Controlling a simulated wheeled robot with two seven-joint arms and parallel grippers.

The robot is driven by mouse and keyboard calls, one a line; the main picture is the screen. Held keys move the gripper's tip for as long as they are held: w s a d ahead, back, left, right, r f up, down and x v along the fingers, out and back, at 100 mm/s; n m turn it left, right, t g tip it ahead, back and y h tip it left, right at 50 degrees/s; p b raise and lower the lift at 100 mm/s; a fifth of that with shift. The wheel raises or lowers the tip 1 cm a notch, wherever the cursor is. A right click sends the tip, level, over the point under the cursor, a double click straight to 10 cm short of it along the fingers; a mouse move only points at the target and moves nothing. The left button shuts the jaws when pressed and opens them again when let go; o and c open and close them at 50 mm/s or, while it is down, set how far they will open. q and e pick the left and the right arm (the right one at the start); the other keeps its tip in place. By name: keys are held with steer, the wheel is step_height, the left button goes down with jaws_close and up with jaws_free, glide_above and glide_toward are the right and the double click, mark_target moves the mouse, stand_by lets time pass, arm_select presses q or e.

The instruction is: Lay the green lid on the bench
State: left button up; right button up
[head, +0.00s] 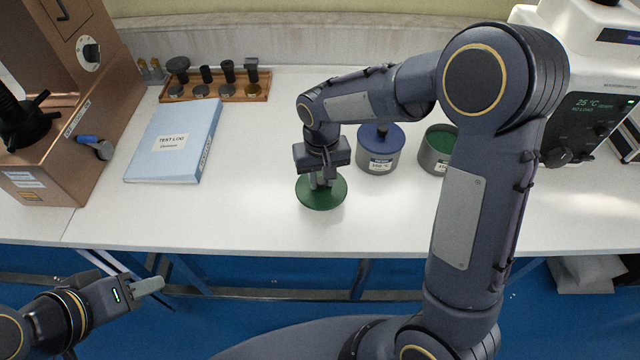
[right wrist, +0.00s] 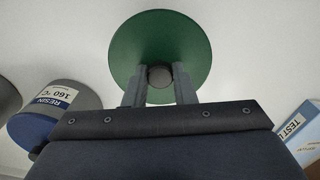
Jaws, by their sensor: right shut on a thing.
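The green lid (head: 322,200) is a round disc over the white bench (head: 255,228), near its front edge. My right gripper (head: 321,181) is above it, shut on the lid's dark knob. The right wrist view shows the green lid (right wrist: 160,40) with its knob (right wrist: 160,77) between the two fingers (right wrist: 159,82). I cannot tell whether the lid touches the bench. An open grey pot (head: 434,151) with a green inside stands to the right, partly behind my right arm. My left gripper (head: 148,286) is in front of the bench, low at the left, away from everything; its finger gap does not show.
A pot with a blue lid (head: 381,140) stands between the lid and the open pot. A blue test log binder (head: 176,143) lies to the left. A white tester (head: 590,95) stands right.

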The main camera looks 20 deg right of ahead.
mark_target(320, 179)
steer(key=shift+w+f, duration=0.2)
steer(key=shift+f, duration=1.6)
steer(key=shift+f, duration=0.1)
steer(key=shift+f, duration=0.15)
steer(key=o, duration=1)
